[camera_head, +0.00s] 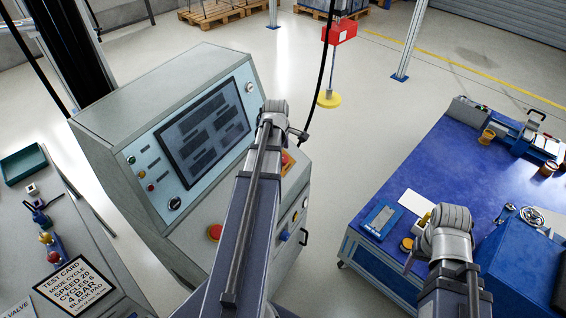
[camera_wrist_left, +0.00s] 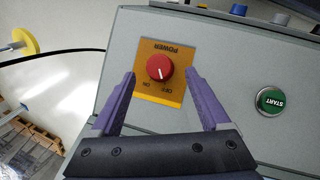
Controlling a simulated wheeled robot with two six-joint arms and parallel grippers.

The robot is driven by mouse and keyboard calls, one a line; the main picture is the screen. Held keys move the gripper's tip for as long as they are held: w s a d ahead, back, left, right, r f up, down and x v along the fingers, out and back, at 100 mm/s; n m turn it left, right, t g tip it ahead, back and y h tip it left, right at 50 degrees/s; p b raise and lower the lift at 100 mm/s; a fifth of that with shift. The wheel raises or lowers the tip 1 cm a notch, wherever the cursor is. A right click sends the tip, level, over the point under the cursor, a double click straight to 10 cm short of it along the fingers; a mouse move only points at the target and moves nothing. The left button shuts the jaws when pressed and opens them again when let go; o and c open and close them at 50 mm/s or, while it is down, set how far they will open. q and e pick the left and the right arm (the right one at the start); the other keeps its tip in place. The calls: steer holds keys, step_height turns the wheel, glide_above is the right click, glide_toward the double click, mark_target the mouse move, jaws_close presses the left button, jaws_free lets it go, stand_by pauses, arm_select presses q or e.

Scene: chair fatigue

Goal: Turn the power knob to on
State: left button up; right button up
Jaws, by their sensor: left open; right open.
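The red power knob (camera_wrist_left: 159,67) sits on a yellow plate (camera_wrist_left: 177,98) marked POWER, OFF and ON, upside down in the left wrist view. Its white pointer line points towards the OFF label. My left gripper (camera_wrist_left: 160,74) is open, with one purple finger on each side of the knob in that picture; I cannot tell whether they touch it. In the head view the plate (camera_head: 288,161) is partly hidden behind my left arm, and my left gripper (camera_head: 298,134) is near it on the grey console (camera_head: 120,130). My right gripper (camera_head: 409,264) is open and empty by the blue table.
A green START button (camera_wrist_left: 270,100) is beside the plate. The console has a screen (camera_head: 203,132) and a red button (camera_head: 215,232). A black cable (camera_head: 320,75) hangs near my left arm. The blue table (camera_head: 450,150) stands at the right, with open floor between.

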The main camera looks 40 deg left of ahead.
mark_target(283, 158)
arm_select(q)
steer(key=b+x, duration=0.2)
steer(key=x, duration=0.1)
steer(key=shift+f, duration=0.15)
arm_select(e)
step_height(283, 158, down, 3)
steer(key=shift+f, duration=0.1)
arm_select(q)
steer(key=shift+c, duration=0.3)
jaws_close()
